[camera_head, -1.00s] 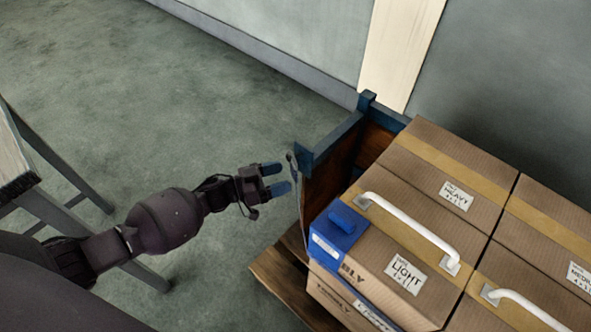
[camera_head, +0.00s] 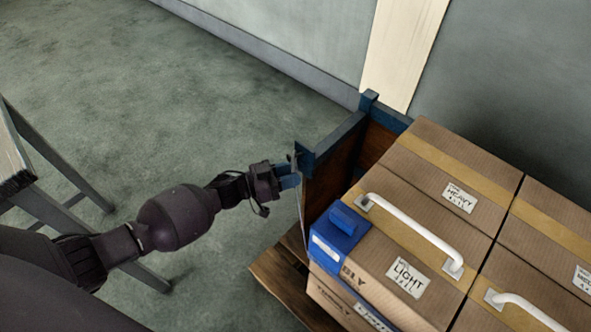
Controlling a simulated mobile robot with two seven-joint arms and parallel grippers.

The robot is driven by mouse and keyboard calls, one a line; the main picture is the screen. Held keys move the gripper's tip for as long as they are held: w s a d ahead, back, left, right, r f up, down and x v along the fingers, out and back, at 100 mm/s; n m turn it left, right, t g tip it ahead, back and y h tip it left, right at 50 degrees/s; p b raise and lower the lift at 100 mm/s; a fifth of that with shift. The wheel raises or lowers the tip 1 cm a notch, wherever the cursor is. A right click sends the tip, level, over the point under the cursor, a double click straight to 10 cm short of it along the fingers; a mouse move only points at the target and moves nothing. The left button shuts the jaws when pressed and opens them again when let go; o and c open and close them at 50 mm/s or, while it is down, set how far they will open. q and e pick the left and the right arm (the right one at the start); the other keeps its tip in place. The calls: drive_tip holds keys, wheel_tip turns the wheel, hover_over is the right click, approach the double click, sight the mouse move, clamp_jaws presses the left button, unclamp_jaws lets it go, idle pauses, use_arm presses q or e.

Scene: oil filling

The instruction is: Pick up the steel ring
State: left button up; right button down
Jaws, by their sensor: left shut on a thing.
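My right gripper is not in view.
Cardboard boxes (camera_head: 425,178) with white handles and a blue case (camera_head: 339,237) stand right of the gripper. A wooden pallet edge (camera_head: 277,282) lies below. A table or bench (camera_head: 14,160) stands at the left. The floor between is clear.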

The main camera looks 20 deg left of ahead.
use_arm(q)
drive_tip(key=shift+o, duration=0.2)
drive_tip(key=shift+f, duration=0.1)
